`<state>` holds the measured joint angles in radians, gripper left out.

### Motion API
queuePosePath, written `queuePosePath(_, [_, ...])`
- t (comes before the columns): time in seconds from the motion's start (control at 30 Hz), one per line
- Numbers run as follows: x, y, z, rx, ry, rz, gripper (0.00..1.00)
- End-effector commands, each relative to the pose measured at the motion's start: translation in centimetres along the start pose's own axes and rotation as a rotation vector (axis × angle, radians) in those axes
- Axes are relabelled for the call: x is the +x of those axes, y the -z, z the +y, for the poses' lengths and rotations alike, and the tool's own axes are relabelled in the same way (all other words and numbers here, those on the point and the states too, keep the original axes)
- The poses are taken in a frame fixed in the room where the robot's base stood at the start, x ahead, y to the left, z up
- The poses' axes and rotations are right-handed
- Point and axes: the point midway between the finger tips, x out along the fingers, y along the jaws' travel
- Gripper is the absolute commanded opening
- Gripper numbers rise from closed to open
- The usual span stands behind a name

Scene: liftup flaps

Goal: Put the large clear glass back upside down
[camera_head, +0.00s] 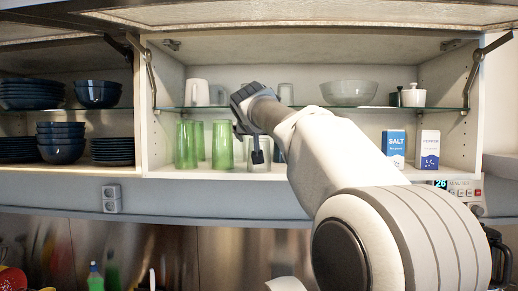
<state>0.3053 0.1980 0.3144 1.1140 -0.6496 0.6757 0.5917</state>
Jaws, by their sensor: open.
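My gripper (250,128) is inside the open wall cabinet, in front of the lower compartment and just right of the green glasses. It is open, with a dark finger hanging down. A clear glass (264,164) stands on the cabinet floor directly behind the gripper, mostly hidden by it. I cannot tell whether it is upside down, or whether the gripper touches it. Which one is the large glass is unclear.
Several green glasses (222,146) stand close left of my gripper. A salt box (394,147) stands at lower right. Dark dishes (61,141) fill the left cabinet. Flaps are raised.

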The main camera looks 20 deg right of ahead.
Motion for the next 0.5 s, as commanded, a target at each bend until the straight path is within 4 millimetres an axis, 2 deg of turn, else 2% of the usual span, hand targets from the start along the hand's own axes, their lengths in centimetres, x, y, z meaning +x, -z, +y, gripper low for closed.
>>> queuePosePath(0.1, [-2.1, -0.1, 0.0, 0.0, 0.001, 0.003, 1.0])
queuePosePath(0.2, [-3.3, -0.1, 0.0, 0.001, 0.001, 0.001, 1.0])
queuePosePath(0.5, [-4.4, 0.0, 0.0, 0.0, -0.001, -0.001, 1.0])
